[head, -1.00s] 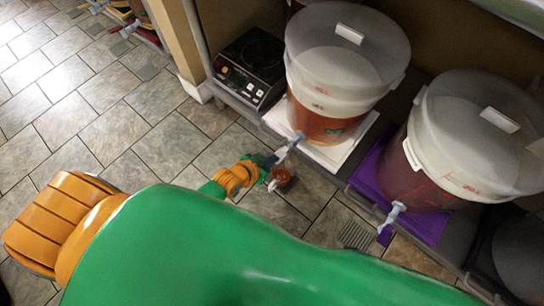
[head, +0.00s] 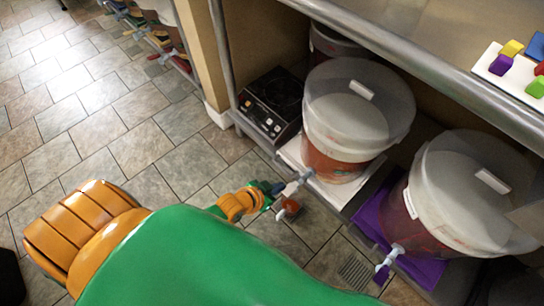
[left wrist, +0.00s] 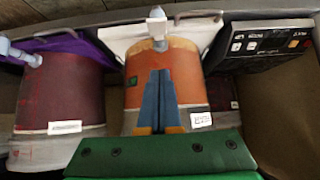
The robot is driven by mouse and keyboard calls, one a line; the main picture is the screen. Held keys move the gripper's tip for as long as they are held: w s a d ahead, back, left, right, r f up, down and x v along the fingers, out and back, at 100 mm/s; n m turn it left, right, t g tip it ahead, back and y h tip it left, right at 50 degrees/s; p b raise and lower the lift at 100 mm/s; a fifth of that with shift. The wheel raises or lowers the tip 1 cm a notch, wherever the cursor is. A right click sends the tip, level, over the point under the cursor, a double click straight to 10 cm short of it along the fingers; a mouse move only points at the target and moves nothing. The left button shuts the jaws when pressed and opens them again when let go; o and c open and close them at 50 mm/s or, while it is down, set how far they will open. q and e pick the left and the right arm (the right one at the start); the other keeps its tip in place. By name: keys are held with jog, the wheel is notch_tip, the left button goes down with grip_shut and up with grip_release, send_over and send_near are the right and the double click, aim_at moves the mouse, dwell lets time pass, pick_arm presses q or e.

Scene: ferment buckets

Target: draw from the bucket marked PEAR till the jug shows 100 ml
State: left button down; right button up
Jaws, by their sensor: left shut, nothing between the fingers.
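A bucket of orange-brown liquid (head: 335,165) stands on a white mat, with a pale tap (head: 304,178) at its front. It also shows in the left wrist view (left wrist: 195,70), with the tap at the top (left wrist: 157,24). Its label is too small to read, so I cannot tell whether it says PEAR. A small jug (head: 290,206) with reddish-brown contents is below the tap; its level cannot be read. My left gripper (head: 276,190) is beside the tap and jug, its blue fingers shut and empty; contact is unclear. My right gripper is out of view.
A dark red bucket (head: 462,200) stands on a purple mat (head: 372,207) at right, its label unreadable. A black hotplate (head: 272,102) is at left. A steel shelf edge (head: 400,60) runs above. Coloured blocks sit on a white board (head: 497,70). Tiled floor is open at left.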

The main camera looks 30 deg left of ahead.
pick_arm(q)
jog(key=v, duration=0.1)
jog(key=p+v, duration=0.1)
jog(key=v, duration=0.3)
jog(key=shift+w+d+r+p, duration=0.1)
jog(key=shift+w+r+p, duration=0.2)
jog(key=shift+r+p, duration=0.1)
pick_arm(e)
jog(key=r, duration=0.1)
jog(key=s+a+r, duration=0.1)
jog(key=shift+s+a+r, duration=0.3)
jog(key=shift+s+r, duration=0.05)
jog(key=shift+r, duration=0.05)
